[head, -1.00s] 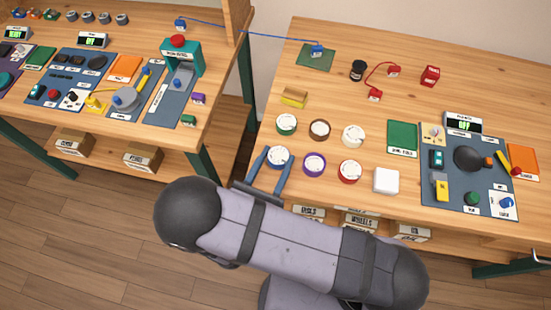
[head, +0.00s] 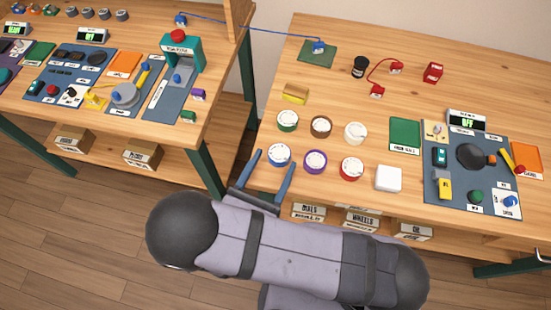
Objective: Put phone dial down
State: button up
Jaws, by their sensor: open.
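Several round phone dials with white faces stand in two rows on the right table. The front row has a blue-rimmed dial (head: 279,155), a purple-rimmed dial (head: 315,162) and a red-rimmed dial (head: 351,169). Behind them are a green-rimmed dial (head: 287,121), a brown-rimmed dial (head: 321,127) and a white dial (head: 355,133). My gripper (head: 271,163) is open, with its two blue fingers apart. In the picture, the blue-rimmed dial shows between the fingertips, without visible contact, and nothing is held. My arm covers part of the floor and the table's front edge.
A blue-grey board (head: 460,203) with parts and a green mat (head: 405,134) lie further right. A yellow block (head: 295,93) lies behind the dials. Labelled boxes (head: 309,211) sit under the table.

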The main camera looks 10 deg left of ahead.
aim_at(262, 182)
jog(key=v, duration=0.1)
jog(key=b+v, duration=0.1)
jog(key=v, duration=0.1)
jog(key=shift+s+a+f, duration=0.15)
jog(key=shift+s+a, duration=0.1)
jog(key=shift+a, duration=0.15)
jog(key=shift+o, duration=0.5)
jog(key=shift+s, duration=0.6)
